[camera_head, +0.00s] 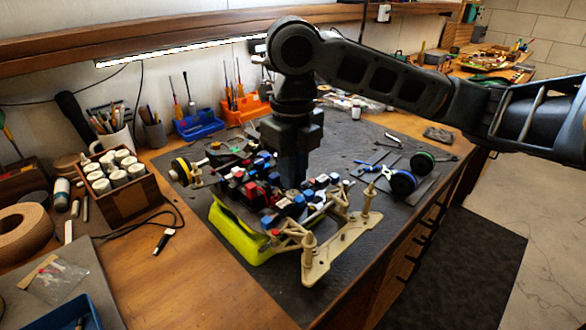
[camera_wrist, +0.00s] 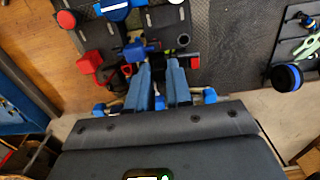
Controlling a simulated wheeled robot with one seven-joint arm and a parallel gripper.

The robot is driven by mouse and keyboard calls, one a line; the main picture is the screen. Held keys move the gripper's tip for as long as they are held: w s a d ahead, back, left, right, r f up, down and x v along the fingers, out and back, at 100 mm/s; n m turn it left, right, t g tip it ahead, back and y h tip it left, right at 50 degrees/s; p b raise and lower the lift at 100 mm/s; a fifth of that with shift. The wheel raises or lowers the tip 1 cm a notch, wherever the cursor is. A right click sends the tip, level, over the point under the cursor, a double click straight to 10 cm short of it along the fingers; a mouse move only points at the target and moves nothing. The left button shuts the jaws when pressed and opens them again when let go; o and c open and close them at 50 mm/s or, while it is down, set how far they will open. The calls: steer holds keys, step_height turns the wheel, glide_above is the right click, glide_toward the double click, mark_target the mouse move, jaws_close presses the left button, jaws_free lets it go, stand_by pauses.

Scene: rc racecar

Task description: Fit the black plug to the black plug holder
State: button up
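My gripper (camera_head: 293,180) points straight down over the middle of the racecar chassis (camera_head: 322,258). In the wrist view its two blue fingers (camera_wrist: 160,68) are apart, with a gap between them and nothing clearly held. The fingertips are low among the car's parts, beside a blue block (camera_wrist: 135,50) and a red block (camera_wrist: 195,62). Small dark parts sit around the fingertips. I cannot tell which of them is the black plug or the black plug holder. My wrist and fingers hide part of the car in the head view.
The car rests on a yellow-green body shell (camera_head: 233,232) on a dark mat. Loose wheels (camera_head: 403,183) lie to the right. A wooden box of white jars (camera_head: 119,188), a cable (camera_head: 163,242) and tool trays stand left and behind. The front right of the mat is clear.

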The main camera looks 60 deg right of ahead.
steer(key=o, duration=0.4)
steer(key=shift+r, duration=0.1)
